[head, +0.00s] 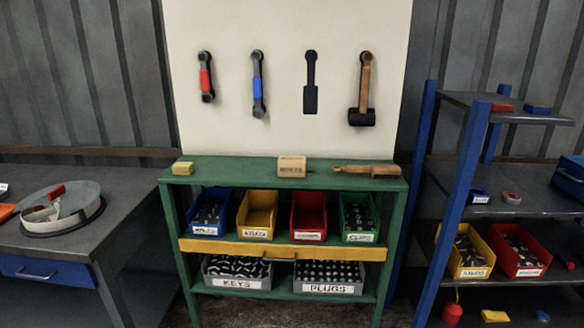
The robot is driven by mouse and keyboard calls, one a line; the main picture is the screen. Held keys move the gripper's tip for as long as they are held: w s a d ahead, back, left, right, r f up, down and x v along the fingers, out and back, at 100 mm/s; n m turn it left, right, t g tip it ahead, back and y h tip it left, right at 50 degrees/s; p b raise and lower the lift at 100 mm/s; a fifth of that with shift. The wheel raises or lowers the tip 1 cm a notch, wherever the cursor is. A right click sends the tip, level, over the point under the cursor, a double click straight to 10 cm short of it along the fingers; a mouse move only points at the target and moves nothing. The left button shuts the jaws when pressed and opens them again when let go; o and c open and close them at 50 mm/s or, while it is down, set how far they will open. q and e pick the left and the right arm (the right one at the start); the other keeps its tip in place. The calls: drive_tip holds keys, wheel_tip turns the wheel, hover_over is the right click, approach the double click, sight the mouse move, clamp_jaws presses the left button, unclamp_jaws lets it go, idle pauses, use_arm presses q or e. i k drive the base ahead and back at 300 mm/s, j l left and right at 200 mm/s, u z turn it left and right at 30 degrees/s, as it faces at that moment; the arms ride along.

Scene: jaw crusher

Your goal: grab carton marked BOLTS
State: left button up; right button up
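A small tan carton (291,165) stands on the top of the green bench in the middle. It has a dark marking on its front, too small to read. I cannot confirm which item reads BOLTS. On the shelf below stand a blue bin (211,212), a yellow bin (257,214), a red bin (308,216) and a green bin (359,217), with small labels I cannot read surely. Neither of my grippers is in view.
The green bench (230,176) also holds a yellow block (182,168) and a wooden-handled tool (367,170). Grey bins marked KEYS (237,283) and PLUGS (328,288) stand low. A grey table (125,213) is left, a blue-post rack (465,185) right.

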sight(291, 167)
drive_tip(key=i+l, duration=0.55)
drive_tip(key=i, duration=0.15)
drive_tip(key=i+l+u, duration=0.1)
drive_tip(key=i+l, duration=0.4)
drive_tip(key=i, duration=0.15)
